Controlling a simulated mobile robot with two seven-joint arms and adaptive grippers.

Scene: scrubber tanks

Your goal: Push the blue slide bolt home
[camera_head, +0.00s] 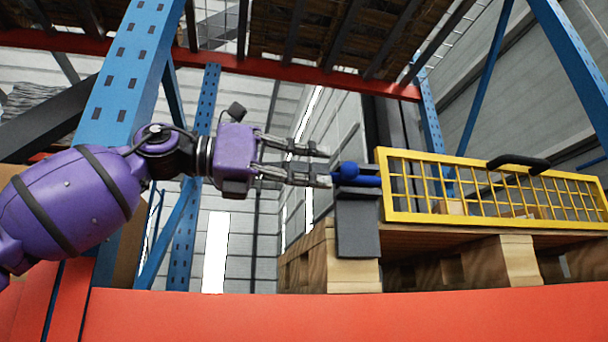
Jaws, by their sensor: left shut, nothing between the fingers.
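The blue slide bolt shows a round knob (348,170) and a short rod (369,181) that runs right towards the yellow mesh gate (387,190). The bolt sits at the top of a dark grey bracket (357,230) by the gate's left end. My left gripper (327,168) comes in from the left and is shut with nothing held. Its fingertips are just left of the blue knob, and the lower one is very near it. I cannot tell whether they touch. How far the rod reaches into the gate is hard to see. My right gripper is out of view.
The gate has a black handle (517,161) on its top rail. Wooden pallets (505,262) lie under the gate, above a red beam (350,318). A blue rack upright (128,80) stands close behind my left arm. Open space lies left of the bracket.

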